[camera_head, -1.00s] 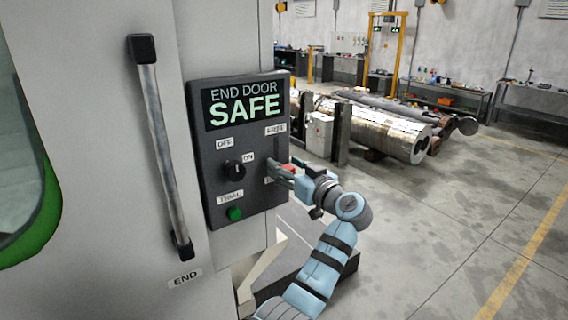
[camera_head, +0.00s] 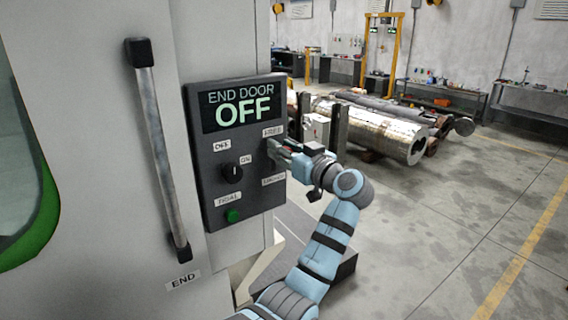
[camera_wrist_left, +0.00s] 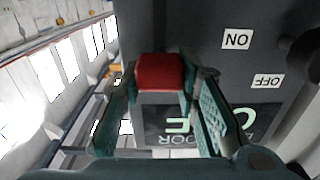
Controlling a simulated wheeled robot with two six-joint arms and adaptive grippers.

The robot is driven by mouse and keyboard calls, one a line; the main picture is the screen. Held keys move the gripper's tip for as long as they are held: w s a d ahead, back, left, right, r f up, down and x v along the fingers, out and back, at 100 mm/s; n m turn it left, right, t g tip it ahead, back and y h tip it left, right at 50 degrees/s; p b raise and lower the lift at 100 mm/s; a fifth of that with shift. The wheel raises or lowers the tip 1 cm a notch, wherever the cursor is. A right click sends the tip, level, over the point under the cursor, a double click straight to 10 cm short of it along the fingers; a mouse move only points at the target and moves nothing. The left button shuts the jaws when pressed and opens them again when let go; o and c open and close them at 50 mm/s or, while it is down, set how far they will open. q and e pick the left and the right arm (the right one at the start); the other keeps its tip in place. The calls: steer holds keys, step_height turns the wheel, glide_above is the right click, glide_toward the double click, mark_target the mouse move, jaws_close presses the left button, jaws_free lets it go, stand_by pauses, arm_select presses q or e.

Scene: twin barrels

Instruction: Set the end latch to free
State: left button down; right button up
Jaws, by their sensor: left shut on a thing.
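The end door control panel (camera_head: 245,208) is dark grey, with a screen (camera_head: 240,108) reading "END DOOR OFF". The end latch shows as a red block (camera_wrist_left: 160,72) in the left wrist view, between my left gripper's fingers. In the head view my left gripper (camera_head: 274,150) is at the panel's right side, just below the "FREE" label (camera_head: 272,131) and above the lower right label (camera_head: 273,181). It is shut on the latch and hides most of it there. My right gripper is not in view.
A black knob (camera_head: 232,171) sits near the "OFF" and "ON" labels, with a green button (camera_head: 232,215) below by "TRIAL". A long door handle (camera_head: 160,150) stands left of the panel. Metal cylinders (camera_head: 375,130) lie behind; the floor (camera_head: 440,220) at right is clear.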

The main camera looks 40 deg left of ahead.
arm_select(q)
steer(key=shift+r, duration=0.6)
steer(key=c, duration=1.2)
jaws_free()
steer(key=shift+f, duration=0.1)
steer(key=shift+d, duration=0.15)
steer(key=v, duration=1.1)
steer(key=shift+d, duration=0.35)
steer(key=shift+s+a, duration=0.1)
